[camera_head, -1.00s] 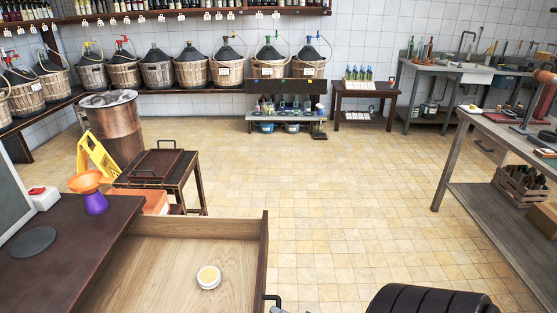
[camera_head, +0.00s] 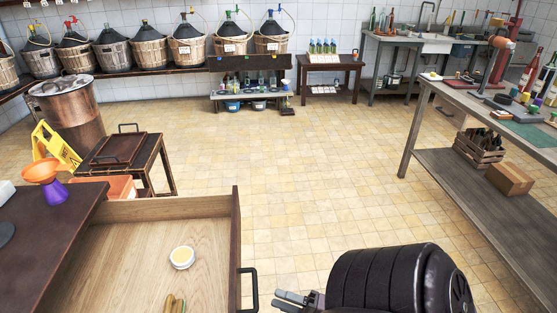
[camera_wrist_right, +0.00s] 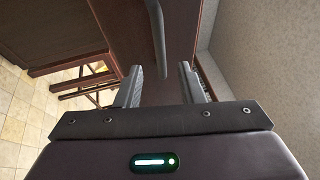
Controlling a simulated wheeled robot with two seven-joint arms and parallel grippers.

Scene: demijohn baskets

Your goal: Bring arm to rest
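My right arm (camera_head: 400,280), dark and ribbed, comes in at the bottom of the head view. Its right gripper (camera_head: 284,298) is just right of the black drawer handle (camera_head: 252,290) and apart from it. In the right wrist view the two grey fingers (camera_wrist_right: 161,84) stand apart with nothing held between them. The handle bar (camera_wrist_right: 156,35) lies ahead of the gap. The handle is on the front of an open wooden drawer (camera_head: 125,255). My left gripper is not in view.
In the drawer lie a small white-rimmed round jar (camera_head: 182,257) and yellowish items (camera_head: 175,303) cut by the lower edge. A grey workbench (camera_head: 450,190) stands right. Tiled floor (camera_head: 300,190) between is clear.

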